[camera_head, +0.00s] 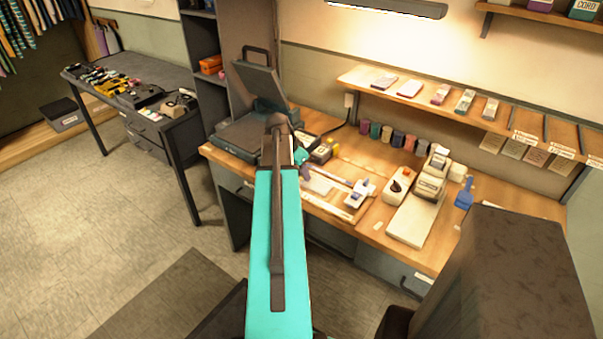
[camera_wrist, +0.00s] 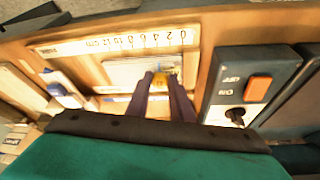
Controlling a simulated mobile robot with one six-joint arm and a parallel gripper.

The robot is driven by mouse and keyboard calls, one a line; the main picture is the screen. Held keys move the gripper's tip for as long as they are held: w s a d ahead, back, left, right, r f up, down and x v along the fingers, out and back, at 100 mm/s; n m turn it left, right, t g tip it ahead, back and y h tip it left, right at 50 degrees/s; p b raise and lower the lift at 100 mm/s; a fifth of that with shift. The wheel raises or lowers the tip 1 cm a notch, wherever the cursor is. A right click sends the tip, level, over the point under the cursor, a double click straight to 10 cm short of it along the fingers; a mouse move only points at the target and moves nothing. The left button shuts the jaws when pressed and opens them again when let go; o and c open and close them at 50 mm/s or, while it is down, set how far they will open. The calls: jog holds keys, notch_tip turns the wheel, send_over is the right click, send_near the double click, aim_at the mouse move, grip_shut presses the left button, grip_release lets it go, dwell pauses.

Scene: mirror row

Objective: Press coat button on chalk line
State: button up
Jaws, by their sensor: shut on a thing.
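In the wrist view my gripper (camera_wrist: 161,76) has its two dark fingers close together, with a small yellow thing (camera_wrist: 162,80) between the tips. It may be the coat button, but it is too small to tell. The fingertips are over a pale sheet or cloth (camera_wrist: 122,72) in a wooden frame with a centimetre scale (camera_wrist: 115,42). I cannot make out a chalk line. In the head view the pale sheet (camera_head: 318,184) lies on the workbench, partly behind my teal arm. My gripper is mostly hidden there.
A dark switch box with an orange rocker (camera_wrist: 259,88) stands close right of the fingers in the wrist view. In the head view, a white device (camera_head: 359,193) sits at the frame's right end. A black press-like machine (camera_head: 258,85) stands at the bench's left.

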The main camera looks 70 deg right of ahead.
jog(key=shift+f, duration=0.45)
dwell(1.1)
jog(key=o, duration=1)
jog(key=b+v, duration=0.3)
jog(key=v, duration=1)
jog(key=shift+r, duration=0.4)
jog(key=shift+w+a, duration=0.1)
